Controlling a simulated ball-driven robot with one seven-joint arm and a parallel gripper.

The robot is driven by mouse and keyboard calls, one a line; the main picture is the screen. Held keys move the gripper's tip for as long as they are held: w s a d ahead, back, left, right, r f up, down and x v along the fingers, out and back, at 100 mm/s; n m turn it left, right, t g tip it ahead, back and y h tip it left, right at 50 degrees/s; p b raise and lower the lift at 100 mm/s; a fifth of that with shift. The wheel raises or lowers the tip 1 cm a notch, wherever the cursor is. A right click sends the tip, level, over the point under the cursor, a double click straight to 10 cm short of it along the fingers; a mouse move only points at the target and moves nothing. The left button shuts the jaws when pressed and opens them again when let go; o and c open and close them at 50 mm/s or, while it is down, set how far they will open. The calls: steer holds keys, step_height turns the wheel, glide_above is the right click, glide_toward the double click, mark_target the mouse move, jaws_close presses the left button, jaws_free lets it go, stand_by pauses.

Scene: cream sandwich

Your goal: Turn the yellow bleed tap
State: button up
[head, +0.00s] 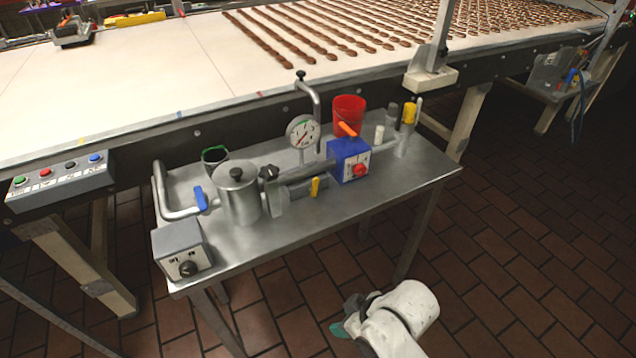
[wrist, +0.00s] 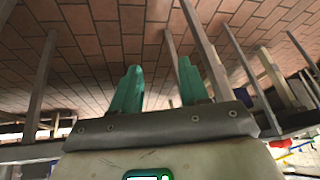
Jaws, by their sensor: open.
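A small yellow tap handle (head: 315,186) stands upright on the front of the pipework, between the steel pot (head: 239,196) and the blue box (head: 349,160) on the steel table. Which way its valve is set cannot be told. My gripper (head: 346,326) is low in front of the table, well below and to the right of the tap, touching nothing. In the wrist view its two teal fingers (wrist: 158,82) are apart and empty, with brick floor and table legs beyond. The yellow tap cannot be made out in the wrist view.
The steel table (head: 300,228) also bears a gauge (head: 303,132), a blue lever (head: 201,199), a red bucket (head: 348,108), a grey control box (head: 181,250) and a yellow-topped cylinder (head: 409,113). A conveyor (head: 150,70) runs behind.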

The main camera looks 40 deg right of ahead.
steer(key=w+d+r+t+p, duration=0.1)
steer(key=w+r+t, duration=0.1)
steer(key=w+t, duration=0.35)
steer(key=m+t+h+p, duration=0.3)
steer(key=m+t+h, duration=0.2)
steer(key=t+h, duration=0.15)
glide_toward(316, 183)
steer(key=b+x, duration=0.1)
steer(key=x, duration=0.7)
steer(key=shift+w+d, duration=0.15)
steer(key=shift+w, duration=0.2)
steer(key=shift+c, duration=0.2)
jaws_close()
